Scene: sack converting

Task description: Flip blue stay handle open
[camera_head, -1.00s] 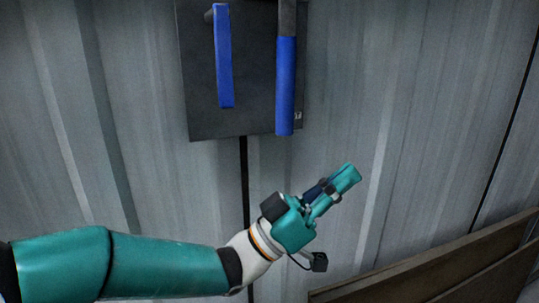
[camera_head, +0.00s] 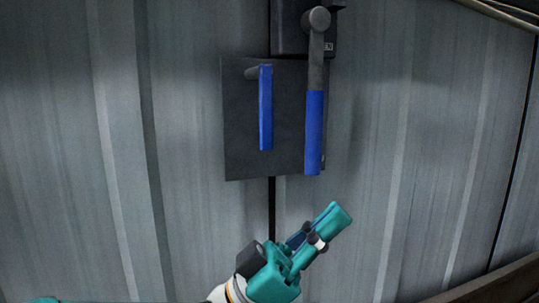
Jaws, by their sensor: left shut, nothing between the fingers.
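The longer handle with a blue grip (camera_head: 314,135) is on the right, hanging straight down from a round grey pivot (camera_head: 319,18). Which of them is the stay handle is not marked. My left gripper (camera_head: 334,218) is teal and shut, with nothing in it. It is below the plate and the longer handle, apart from both, pointing up and right. My right gripper is out of view.
A dark box (camera_head: 290,30) sits above the plate, behind the long handle's pivot. A dark vertical seam runs down the wall below the plate. A brown board (camera_head: 495,287) is at the lower right. The wall right of the handles is clear.

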